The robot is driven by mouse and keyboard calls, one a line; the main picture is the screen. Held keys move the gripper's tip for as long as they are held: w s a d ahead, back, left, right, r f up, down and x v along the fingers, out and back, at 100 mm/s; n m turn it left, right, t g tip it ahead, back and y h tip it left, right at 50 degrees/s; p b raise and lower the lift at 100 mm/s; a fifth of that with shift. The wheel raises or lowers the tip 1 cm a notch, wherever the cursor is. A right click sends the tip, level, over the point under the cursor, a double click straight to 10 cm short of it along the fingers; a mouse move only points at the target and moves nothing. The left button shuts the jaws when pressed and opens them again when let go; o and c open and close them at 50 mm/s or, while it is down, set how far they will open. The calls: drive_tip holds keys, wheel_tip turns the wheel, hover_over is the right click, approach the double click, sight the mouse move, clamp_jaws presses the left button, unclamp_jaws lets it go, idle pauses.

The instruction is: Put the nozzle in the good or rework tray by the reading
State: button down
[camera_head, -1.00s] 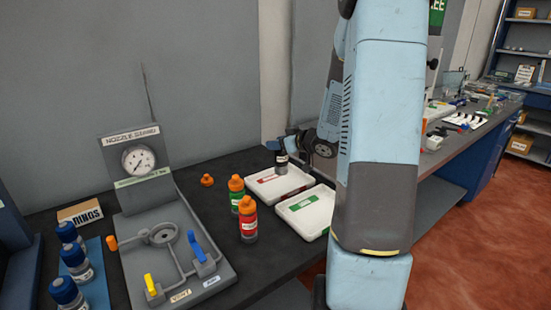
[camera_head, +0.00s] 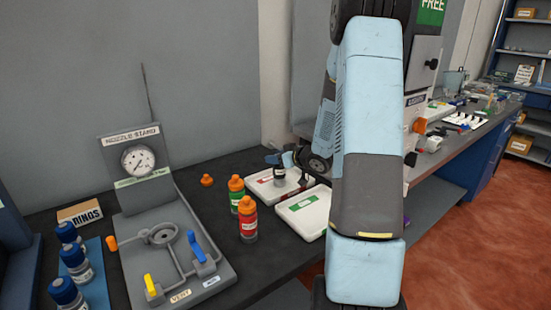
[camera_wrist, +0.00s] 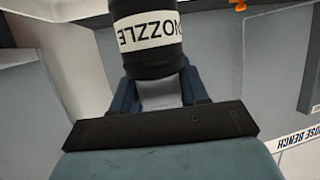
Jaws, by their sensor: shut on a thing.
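The nozzle (camera_wrist: 150,38) is a black cylinder with a white band reading NOZZLE. My gripper (camera_wrist: 160,88) is shut on it in the wrist view. In the head view the nozzle (camera_head: 279,174) appears small and dark at or just above the white tray with a red label (camera_head: 262,182); I cannot tell whether it touches. A second white tray with a green label (camera_head: 316,220) lies in front and looks empty. The nozzle stand (camera_head: 205,290) has a round dial gauge (camera_head: 138,161); its needle is too small to read surely.
A green bottle (camera_head: 236,196) and a red bottle (camera_head: 248,225), both orange-capped, stand left of the trays. A loose orange piece (camera_head: 207,180) lies behind them. Blue-capped bottles (camera_head: 76,263) and a RINGS box (camera_head: 80,214) are at left. My arm covers the bench right of the trays.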

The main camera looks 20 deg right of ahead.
drive_tip(key=c, duration=0.6)
unclamp_jaws()
drive_tip(key=shift+s+r, duration=0.1)
drive_tip(key=v, duration=1.1)
drive_tip(key=s+a+r+m+g+h, duration=0.1)
drive_tip(key=s+a+r+m+h, duration=0.2)
drive_tip(key=r, duration=0.4)
drive_tip(key=s+a+r+g+h, duration=0.1)
drive_tip(key=s+r+h, duration=0.2)
drive_tip(key=r+h, duration=0.3)
drive_tip(key=s+a+r+g+y, duration=0.1)
drive_tip(key=s+a, duration=0.4)
drive_tip(key=s, duration=0.2)
drive_tip(key=s+a+r+m+g+y, duration=0.1)
drive_tip(key=s+a+g, duration=0.1)
drive_tip(key=s+a, duration=0.3)
drive_tip(key=s+a+r+g+y, duration=0.1)
drive_tip(key=s+a, duration=0.3)
drive_tip(key=s, duration=0.5)
drive_tip(key=shift+a+r+g+y, duration=0.4)
drive_tip(key=shift+g, duration=0.3)
